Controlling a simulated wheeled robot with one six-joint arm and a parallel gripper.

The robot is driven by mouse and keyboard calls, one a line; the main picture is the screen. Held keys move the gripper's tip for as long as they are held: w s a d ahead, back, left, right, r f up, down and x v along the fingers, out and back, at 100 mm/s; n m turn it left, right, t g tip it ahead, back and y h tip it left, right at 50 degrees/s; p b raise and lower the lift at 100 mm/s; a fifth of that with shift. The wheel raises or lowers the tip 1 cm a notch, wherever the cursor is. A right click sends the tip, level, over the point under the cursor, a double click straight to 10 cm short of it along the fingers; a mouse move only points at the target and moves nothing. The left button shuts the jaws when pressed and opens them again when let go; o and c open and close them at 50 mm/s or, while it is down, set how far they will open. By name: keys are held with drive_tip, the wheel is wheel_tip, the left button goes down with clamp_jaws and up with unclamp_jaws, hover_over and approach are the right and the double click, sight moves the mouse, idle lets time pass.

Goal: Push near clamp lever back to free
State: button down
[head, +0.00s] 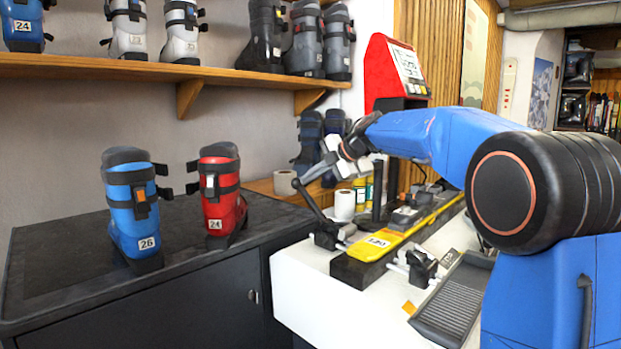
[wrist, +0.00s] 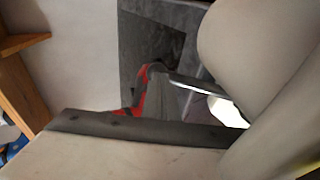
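The near clamp (head: 326,238) is a black block on the left side of the yellow ski (head: 378,244). Its black lever (head: 312,206) slants up and to the left, ending in a rounded knob. My gripper (head: 322,172) is beside the upper part of the lever, pointing down and left. I cannot tell whether it touches the lever or how far its fingers are apart. In the wrist view, large pale shapes fill the right and bottom, and a dark bar (wrist: 140,129) crosses the lower middle.
A blue boot (head: 138,215) and a red boot (head: 219,196) stand on the dark counter (head: 60,248) at left. Another black clamp part (head: 421,267) and a ribbed black tray (head: 455,305) are right of the ski. White rolls and bottles stand behind the lever.

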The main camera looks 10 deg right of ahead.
drive_tip(key=shift+s, duration=0.1)
drive_tip(key=v, duration=1.4)
drive_tip(key=shift+f, duration=0.2)
